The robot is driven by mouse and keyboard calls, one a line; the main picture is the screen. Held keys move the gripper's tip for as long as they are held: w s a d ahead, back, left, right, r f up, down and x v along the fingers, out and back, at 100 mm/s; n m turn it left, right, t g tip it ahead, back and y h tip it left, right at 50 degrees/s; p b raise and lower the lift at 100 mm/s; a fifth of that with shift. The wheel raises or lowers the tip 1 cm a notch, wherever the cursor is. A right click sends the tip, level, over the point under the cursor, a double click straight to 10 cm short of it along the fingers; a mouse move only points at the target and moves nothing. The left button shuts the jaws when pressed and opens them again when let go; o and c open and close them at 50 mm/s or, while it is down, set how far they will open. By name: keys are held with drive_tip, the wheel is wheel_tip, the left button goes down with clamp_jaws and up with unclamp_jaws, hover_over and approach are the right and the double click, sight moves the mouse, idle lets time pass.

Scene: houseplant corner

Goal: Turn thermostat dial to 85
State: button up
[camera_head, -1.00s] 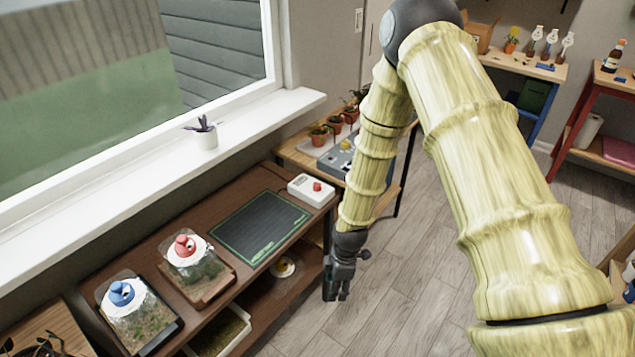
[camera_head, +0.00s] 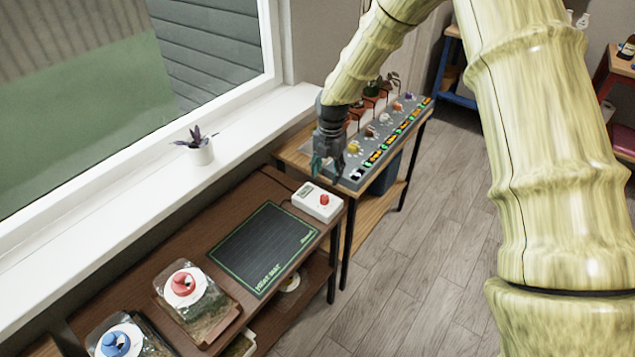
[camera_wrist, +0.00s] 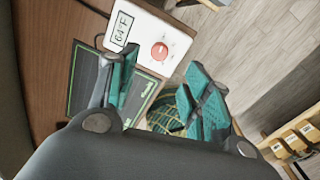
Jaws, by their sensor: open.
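The thermostat (camera_head: 312,205) is a white box with a red dial (camera_head: 324,200), at the back right corner of the brown shelf unit. In the wrist view the thermostat (camera_wrist: 178,28) has a display (camera_wrist: 122,27) that reads about 64°F, beside the red dial (camera_wrist: 159,50). My gripper (camera_head: 322,172) is open and empty, above and just behind the thermostat in the head view. In the wrist view my gripper's teal-padded fingers (camera_wrist: 160,95) are spread apart below the dial, not touching it.
A dark heat mat (camera_head: 262,248) lies in front of the thermostat. A grey panel with colored knobs (camera_head: 372,147) and potted plants are behind. Open floor (camera_head: 430,220) lies right.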

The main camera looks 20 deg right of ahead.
sight(325, 197)
drive_tip(key=f, duration=0.1)
drive_tip(key=s+f+p, duration=0.1)
drive_tip(key=f, duration=0.1)
drive_tip(key=shift+s+a+f, duration=0.2)
drive_tip(key=shift+a, duration=0.05)
drive_tip(key=f, duration=0.1)
drive_tip(key=w+f, duration=0.1)
drive_tip(key=f, duration=0.1)
drive_tip(key=f+p, duration=0.1)
drive_tip(key=shift+w+f, duration=0.4)
drive_tip(key=shift+s+f, duration=0.1)
drive_tip(key=shift+f, duration=0.2)
drive_tip(key=shift+s+f+p, duration=0.2)
drive_tip(key=shift+s+p, duration=0.15)
drive_tip(key=shift+w+f, duration=0.3)
drive_tip(key=shift+f, duration=0.25)
drive_tip(key=shift+s+r, duration=0.15)
drive_tip(key=shift+r, duration=0.05)
drive_tip(key=shift+c, duration=0.5)
drive_tip(key=c, duration=1)
